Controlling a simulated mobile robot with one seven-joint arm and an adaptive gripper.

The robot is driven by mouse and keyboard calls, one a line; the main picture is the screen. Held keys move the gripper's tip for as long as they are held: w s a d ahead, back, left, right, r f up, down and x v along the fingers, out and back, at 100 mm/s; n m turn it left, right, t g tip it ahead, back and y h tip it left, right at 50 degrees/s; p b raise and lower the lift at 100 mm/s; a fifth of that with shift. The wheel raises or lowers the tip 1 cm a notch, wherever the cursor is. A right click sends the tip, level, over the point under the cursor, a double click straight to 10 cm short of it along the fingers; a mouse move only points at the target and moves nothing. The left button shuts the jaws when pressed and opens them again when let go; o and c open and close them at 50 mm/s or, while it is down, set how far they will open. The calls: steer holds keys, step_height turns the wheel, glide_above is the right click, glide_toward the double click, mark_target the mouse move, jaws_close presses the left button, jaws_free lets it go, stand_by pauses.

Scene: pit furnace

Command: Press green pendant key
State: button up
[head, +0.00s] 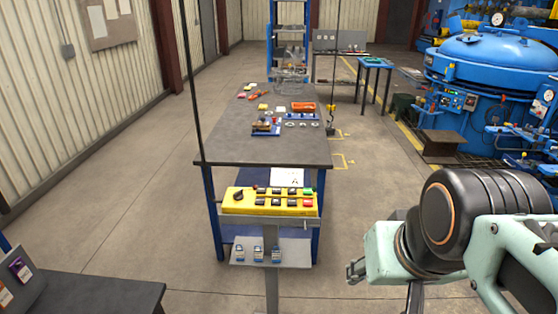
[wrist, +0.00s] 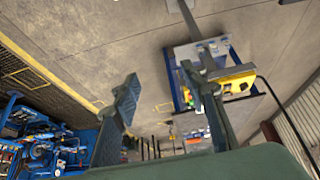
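The yellow pendant box (head: 237,207) sits on a stand in front of the long workbench. It carries two rows of mostly black keys and a round black knob at its left end.
The workbench (head: 225,145) behind the pendant holds small parts and trays. A grey shelf (head: 290,253) with several blue padlock-like items is below the pendant. A black hanging cable (head: 193,80) passes left of it. A dark table (head: 110,297) stands front left; blue furnace equipment (head: 490,60) stands right.

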jaws_close()
stand_by(1.3)
